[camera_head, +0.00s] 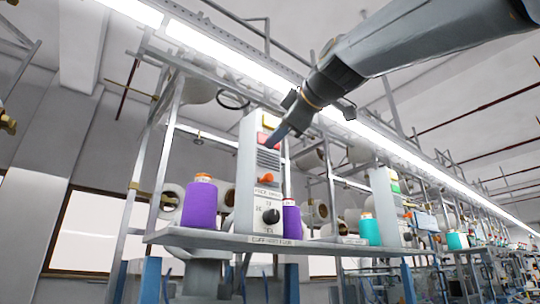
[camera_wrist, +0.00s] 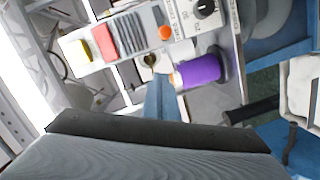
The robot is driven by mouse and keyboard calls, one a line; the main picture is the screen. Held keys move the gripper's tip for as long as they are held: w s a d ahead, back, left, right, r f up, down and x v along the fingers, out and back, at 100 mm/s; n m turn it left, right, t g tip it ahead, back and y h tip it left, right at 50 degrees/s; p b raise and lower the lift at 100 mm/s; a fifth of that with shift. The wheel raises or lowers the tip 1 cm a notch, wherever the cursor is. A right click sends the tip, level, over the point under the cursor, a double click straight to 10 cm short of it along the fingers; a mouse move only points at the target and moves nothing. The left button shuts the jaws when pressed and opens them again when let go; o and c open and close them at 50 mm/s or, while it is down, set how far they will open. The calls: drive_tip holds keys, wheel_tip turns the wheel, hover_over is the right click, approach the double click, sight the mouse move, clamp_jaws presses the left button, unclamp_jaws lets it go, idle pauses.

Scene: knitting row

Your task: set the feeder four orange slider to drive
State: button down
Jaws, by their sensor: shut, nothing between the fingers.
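A pale feeder box (camera_head: 246,170) stands on the shelf in the head view, with a red part at the top, a grey ribbed panel and a small orange slider (camera_head: 264,178) below it. A black dial (camera_head: 271,216) sits lower on its face. The box's shelf label is too small to read surely. The slider also shows in the wrist view (camera_wrist: 165,32), as does the dial (camera_wrist: 205,8). My gripper (camera_head: 270,143) is shut and empty, its tip in front of the upper part of the box, above the slider and apparently apart from it. Slider setting marks are unreadable.
A purple yarn cone (camera_head: 199,205) stands left of the box and another (camera_head: 291,220) right of it. Another box (camera_head: 384,205) with a teal cone (camera_head: 370,230) stands farther right. A metal shelf (camera_head: 190,237) and upright posts frame the box.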

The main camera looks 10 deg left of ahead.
sight(266, 179)
drive_tip(key=w+a+f+p, duration=0.3)
drive_tip(key=w+a+p, duration=0.1)
drive_tip(key=w, duration=0.6)
drive_tip(key=shift+p, duration=0.5)
drive_tip(key=shift+a, duration=0.1)
